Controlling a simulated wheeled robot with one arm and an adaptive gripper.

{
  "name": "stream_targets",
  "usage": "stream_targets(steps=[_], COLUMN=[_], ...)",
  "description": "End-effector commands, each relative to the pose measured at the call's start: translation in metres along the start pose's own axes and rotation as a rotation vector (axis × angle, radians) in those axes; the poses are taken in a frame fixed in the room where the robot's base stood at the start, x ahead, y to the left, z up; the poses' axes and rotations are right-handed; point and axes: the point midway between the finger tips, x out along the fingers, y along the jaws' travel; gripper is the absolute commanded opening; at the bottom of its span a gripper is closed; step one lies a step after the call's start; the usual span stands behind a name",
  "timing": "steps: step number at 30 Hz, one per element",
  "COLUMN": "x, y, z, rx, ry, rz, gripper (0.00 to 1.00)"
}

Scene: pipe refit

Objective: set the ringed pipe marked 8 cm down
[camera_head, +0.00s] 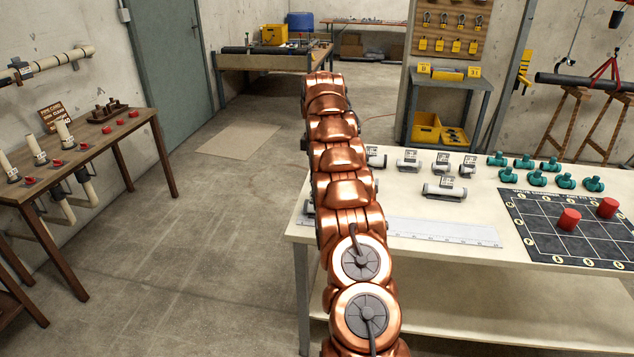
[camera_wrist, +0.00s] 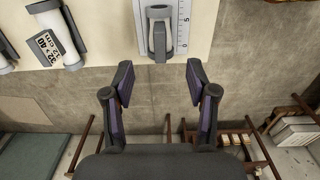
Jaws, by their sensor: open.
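In the wrist view my gripper (camera_wrist: 159,75) is open, with nothing between its fingers. No length mark on this pipe is readable. A tagged white pipe (camera_wrist: 60,35) lies to the left; its tag seems to read 32 x 40, 12 cm. In the head view my arm hides the gripper, and the ruler (camera_head: 445,233) lies along the table front.
Several tagged white pipes (camera_head: 443,190) and several teal fittings (camera_head: 537,179) stand on the white table (camera_head: 400,262). A dark grid mat (camera_head: 545,210) with two red cylinders (camera_head: 569,219) lies at right.

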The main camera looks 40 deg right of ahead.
Motion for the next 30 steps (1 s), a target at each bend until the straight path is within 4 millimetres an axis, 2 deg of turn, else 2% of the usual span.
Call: stream_targets(steps=[11,16,23,30], x=[-0.007,-0.015,-0.044,-0.069], y=[0.000,-0.011,-0.058,-0.120], z=[0.000,-0.009,-0.038,-0.061], rx=[0.000,0.015,0.087,0.173], ry=[0.000,-0.006,-0.026,-0.047], rz=[0.001,-0.002,-0.009,-0.019], gripper=[0.58,0.58,0.58,0.58])
